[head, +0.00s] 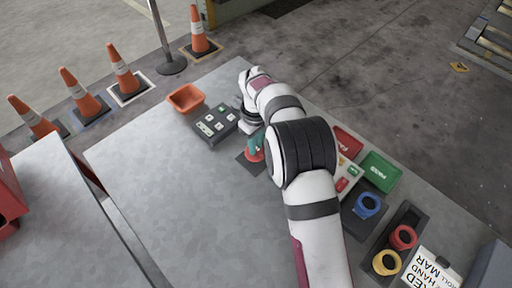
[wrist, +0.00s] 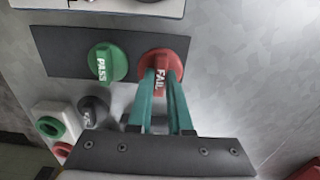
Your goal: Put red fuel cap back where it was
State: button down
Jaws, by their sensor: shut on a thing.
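A round red cap marked FAIL (wrist: 160,66) is at the right end of a dark plate (wrist: 60,50), beside a round green cap marked PASS (wrist: 107,63). My gripper (wrist: 160,80), with teal fingers, is shut on the raised grip of the red FAIL cap. In the head view, my gripper (head: 256,143) is over the dark plate, and only part of the red cap (head: 253,157) shows beneath it. I cannot tell whether the cap is seated on the plate. Another red round piece with a dark centre (head: 403,237) sits in a dark tray at the right.
A yellow round piece (head: 387,262) and a blue one (head: 367,205) lie near the right edge. A button panel (head: 213,124) and an orange bin (head: 186,98) stand at the back. Red (head: 347,142) and green trays (head: 380,171) are right of my arm. The table's left is clear.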

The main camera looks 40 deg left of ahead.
jog(key=shift+f, duration=0.95)
jog(key=shift+f, duration=0.1)
jog(key=c, duration=0.8)
grip_release()
jog(key=shift+c, duration=0.2)
